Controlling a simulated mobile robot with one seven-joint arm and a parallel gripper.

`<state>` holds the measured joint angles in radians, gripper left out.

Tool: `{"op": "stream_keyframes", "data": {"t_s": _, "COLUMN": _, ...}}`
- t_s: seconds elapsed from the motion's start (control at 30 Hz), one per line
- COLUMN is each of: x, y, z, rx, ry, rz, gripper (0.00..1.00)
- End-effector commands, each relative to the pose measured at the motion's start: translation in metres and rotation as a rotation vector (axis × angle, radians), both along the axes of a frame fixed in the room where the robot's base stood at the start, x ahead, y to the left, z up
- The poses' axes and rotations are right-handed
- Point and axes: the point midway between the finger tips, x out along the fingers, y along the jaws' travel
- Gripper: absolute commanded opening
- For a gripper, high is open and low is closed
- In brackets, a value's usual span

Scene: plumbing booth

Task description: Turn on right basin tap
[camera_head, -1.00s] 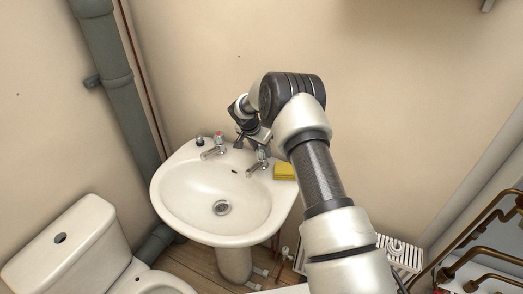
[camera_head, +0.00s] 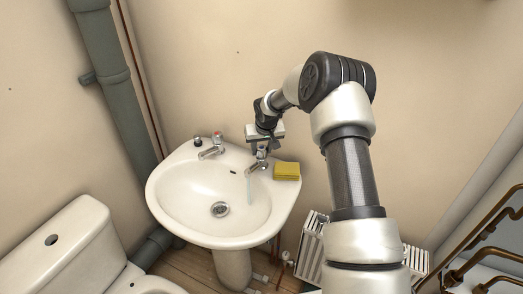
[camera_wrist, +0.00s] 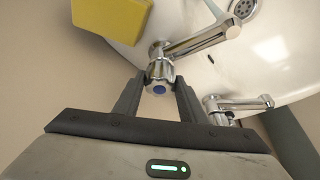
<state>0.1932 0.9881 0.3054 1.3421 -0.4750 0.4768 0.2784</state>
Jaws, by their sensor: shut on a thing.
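The right basin tap (camera_head: 257,167) is chrome and stands on the back right rim of the white basin (camera_head: 165,212). In the wrist view its round knob with a blue centre (camera_wrist: 159,88) sits between the two dark fingers of my gripper (camera_wrist: 159,96). My gripper (camera_head: 261,152) comes down from above and is shut on this knob. A thin pale stream of water (camera_head: 249,190) falls from the spout into the basin. The left tap (camera_head: 212,150), with a red mark on top, stands apart from my gripper; it also shows in the wrist view (camera_wrist: 238,105).
A yellow sponge (camera_head: 286,170) lies on the rim close to the right tap. A small dark object (camera_head: 198,141) is at the back left rim. The wall is close behind the basin. A toilet (camera_head: 60,250) stands at left and a radiator (camera_head: 312,245) at right.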

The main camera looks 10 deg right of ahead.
Motion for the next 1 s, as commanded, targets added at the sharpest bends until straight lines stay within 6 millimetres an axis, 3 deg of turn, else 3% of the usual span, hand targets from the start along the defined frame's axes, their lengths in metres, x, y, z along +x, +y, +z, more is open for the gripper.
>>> {"op": "stream_keyframes", "data": {"t_s": 0.6, "x": 0.0014, "y": -0.0022, "z": -0.0014, "rx": 0.003, "ry": -0.001, "rz": 0.573, "gripper": 0.15}}
{"op": "stream_keyframes", "data": {"t_s": 1.0, "x": 0.0013, "y": -0.0027, "z": -0.0014, "rx": 0.001, "ry": 0.0, "rz": 0.831, "gripper": 0.15}}
